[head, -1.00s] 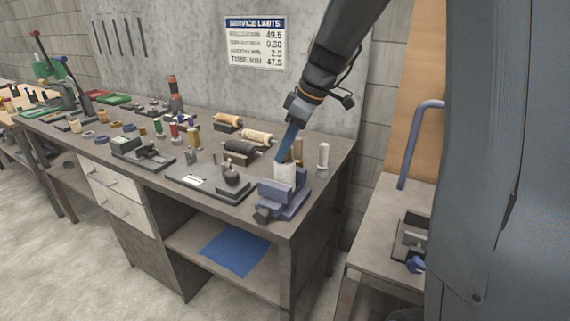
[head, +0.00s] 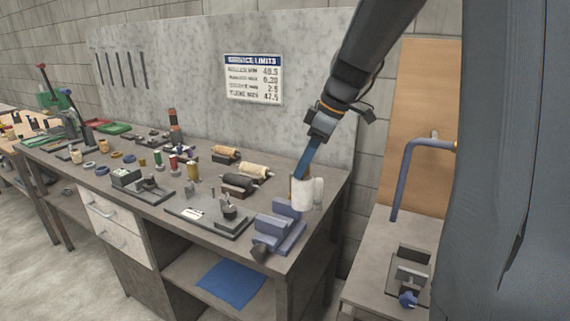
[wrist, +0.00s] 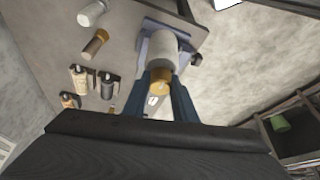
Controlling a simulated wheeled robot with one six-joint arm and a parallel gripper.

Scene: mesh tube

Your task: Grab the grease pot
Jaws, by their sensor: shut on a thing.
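The grease pot, which I take to be the white cylinder (head: 304,195) with a tan-gold top, is at my gripper (head: 302,176) in the head view, by the right end of the bench. The wrist view shows its white body (wrist: 163,48) and tan top between the blue fingers of my gripper (wrist: 157,97). The fingers are shut on it. It appears raised beside and above the blue-grey vise (head: 280,230). The pot's far side is hidden.
The bench (head: 150,212) holds several spools, small bottles and a dark tray (head: 205,218) left of the vise. In the wrist view, a white bottle (wrist: 92,13) and a brown one (wrist: 95,44) stand near the pot. A lower table (head: 385,260) is at right.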

